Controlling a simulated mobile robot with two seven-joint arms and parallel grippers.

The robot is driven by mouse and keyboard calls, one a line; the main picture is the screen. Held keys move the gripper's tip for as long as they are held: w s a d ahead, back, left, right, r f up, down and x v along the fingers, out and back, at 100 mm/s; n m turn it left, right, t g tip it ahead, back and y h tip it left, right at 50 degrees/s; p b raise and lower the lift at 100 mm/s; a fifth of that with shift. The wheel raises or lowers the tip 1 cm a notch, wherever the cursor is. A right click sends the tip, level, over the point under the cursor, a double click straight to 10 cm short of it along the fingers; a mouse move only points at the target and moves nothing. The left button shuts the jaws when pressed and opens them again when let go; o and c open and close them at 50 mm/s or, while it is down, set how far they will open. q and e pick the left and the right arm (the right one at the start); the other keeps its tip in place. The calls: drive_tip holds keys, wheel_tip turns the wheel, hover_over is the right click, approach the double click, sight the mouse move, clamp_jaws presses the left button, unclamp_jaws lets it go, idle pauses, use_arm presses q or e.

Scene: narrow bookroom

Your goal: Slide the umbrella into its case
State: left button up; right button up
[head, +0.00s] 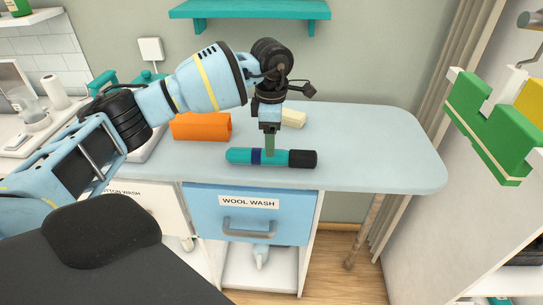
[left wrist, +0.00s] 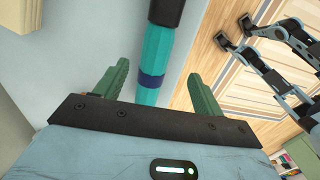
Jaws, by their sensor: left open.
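The umbrella (head: 242,156) is a folded teal roll with a dark blue band and a black end at the right. It lies on its side across the light blue counter. It also shows in the left wrist view (left wrist: 157,55), running between the fingers. An orange tube (head: 198,127), which looks like the case, lies behind it to the left. My left gripper (head: 269,152) points down right over the umbrella, its green fingers apart on either side of it. The fingers show in the left wrist view (left wrist: 158,70); whether they touch the umbrella is unclear.
The light blue counter (head: 380,150) is clear to the right. A cream block (head: 293,118) lies behind the gripper. A drawer labelled WOOL WASH (head: 250,222) is below the front edge. A teal shelf (head: 250,10) hangs on the wall above.

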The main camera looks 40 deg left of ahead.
sight(294, 158)
use_arm(q)
drive_tip(key=shift+w+a+f, duration=0.1)
drive_tip(key=shift+w+f, duration=0.05)
drive_tip(key=shift+f, duration=1.6)
drive_tip(key=shift+w+a+f, duration=0.1)
drive_tip(key=shift+w+f, duration=0.05)
drive_tip(key=shift+f, duration=1.55)
drive_tip(key=shift+c, duration=0.3)
drive_tip(key=c, duration=1.2)
